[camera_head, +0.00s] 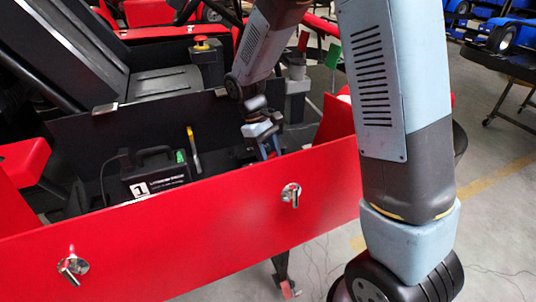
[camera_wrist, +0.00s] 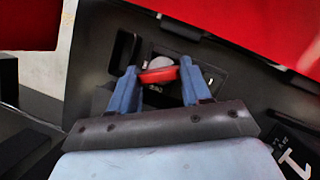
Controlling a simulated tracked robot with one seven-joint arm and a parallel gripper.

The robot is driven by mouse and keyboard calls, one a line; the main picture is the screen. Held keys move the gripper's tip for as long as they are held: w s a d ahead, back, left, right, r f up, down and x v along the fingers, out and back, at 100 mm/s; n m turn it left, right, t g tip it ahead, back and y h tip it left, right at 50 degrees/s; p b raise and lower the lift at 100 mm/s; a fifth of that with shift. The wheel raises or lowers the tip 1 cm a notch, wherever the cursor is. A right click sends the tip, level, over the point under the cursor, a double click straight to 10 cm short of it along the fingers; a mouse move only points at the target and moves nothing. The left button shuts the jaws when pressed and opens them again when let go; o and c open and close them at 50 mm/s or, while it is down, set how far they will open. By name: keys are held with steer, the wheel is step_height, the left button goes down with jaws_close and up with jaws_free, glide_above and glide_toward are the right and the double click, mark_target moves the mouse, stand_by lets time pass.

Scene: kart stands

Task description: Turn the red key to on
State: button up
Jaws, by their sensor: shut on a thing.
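The red key (camera_wrist: 158,75) shows in the wrist view as a red bar lying across a round grey switch base (camera_wrist: 160,62). The base sits on a dark panel (camera_wrist: 210,78) with small white lettering that I cannot read. My gripper (camera_wrist: 157,78) has its two blue fingers on either side of the red key and is shut on it. In the head view my gripper (camera_head: 268,145) reaches down behind the red side panel (camera_head: 215,220). The key itself is hidden there.
A black battery box (camera_head: 155,172) marked 1 stands left of my gripper. A yellow-handled item (camera_head: 193,145) stands between them. A red emergency button (camera_head: 201,42) is behind. Two metal latches (camera_head: 291,194) are on the red panel's outer face.

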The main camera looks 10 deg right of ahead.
steer(key=m+y, duration=0.1)
steer(key=m, duration=0.2)
steer(key=m+g+y, duration=0.1)
steer(key=m, duration=0.2)
steer(key=shift+d, duration=0.15)
steer(key=o, duration=1.1)
